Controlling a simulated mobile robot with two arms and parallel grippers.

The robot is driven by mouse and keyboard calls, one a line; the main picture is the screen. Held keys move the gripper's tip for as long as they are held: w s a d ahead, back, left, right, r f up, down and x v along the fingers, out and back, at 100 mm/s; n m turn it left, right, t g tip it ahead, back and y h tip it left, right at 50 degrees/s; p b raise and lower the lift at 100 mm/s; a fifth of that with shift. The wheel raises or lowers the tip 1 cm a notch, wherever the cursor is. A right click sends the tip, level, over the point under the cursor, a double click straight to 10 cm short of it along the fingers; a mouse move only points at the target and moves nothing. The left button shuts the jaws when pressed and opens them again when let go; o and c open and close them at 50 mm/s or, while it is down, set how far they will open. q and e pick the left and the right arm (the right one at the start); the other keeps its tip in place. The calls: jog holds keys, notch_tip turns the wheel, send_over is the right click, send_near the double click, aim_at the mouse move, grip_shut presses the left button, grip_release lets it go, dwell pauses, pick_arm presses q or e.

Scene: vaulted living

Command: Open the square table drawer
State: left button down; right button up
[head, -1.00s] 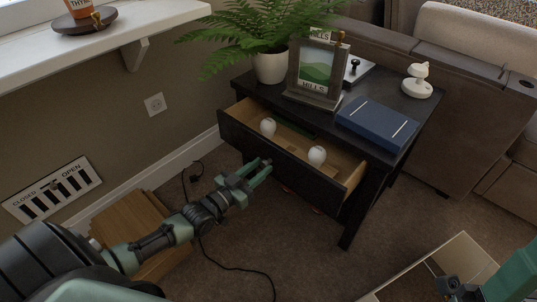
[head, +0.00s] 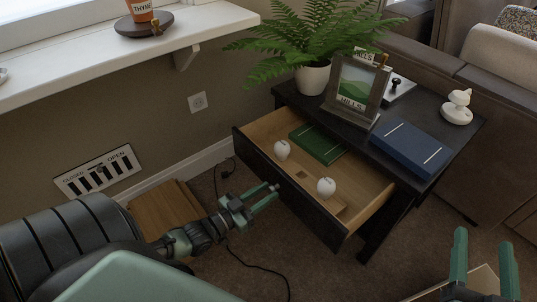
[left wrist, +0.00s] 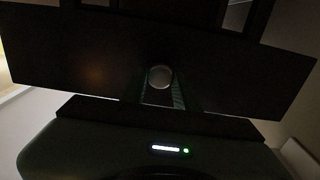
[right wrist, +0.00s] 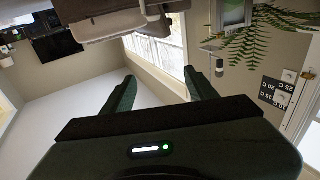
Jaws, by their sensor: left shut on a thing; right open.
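The square table (head: 365,190) is dark wood. Its drawer (head: 290,187) is pulled well out, showing a pale wood interior. Inside lie a green book (head: 320,144) and two white rounded objects (head: 282,150), (head: 326,187). My left gripper (head: 275,190) is at the drawer front. In the left wrist view, a round metallic knob (left wrist: 160,77) sits between its fingers against the dark drawer front (left wrist: 90,65). The gripper is shut on it. My right gripper (head: 483,258) is open and empty at the lower right, away from the table.
On the tabletop stand a potted fern (head: 313,78), a picture frame (head: 357,88), a blue book (head: 411,147) and a white ornament (head: 457,108). A sofa (head: 500,80) is behind. A wooden box (head: 165,208) and a black cable (head: 245,262) are on the carpet.

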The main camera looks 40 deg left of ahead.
jog(key=shift+f, duration=0.1)
pick_arm(q)
jog(key=c, duration=1.1)
grip_release()
jog(key=shift+o, duration=0.2)
jog(key=shift+s, duration=0.1)
jog(key=shift+s, duration=0.2)
jog(key=p+v, duration=0.2)
jog(key=v, duration=0.5)
jog(key=shift+s, duration=0.15)
pick_arm(e)
notch_tip(320, 180, down, 8)
jog(key=s+d+g+h, duration=0.1)
jog(key=s+g, duration=0.1)
jog(key=g, duration=0.3)
jog(key=shift+d+f+h, duration=0.25)
jog(key=shift+d+h, duration=0.15)
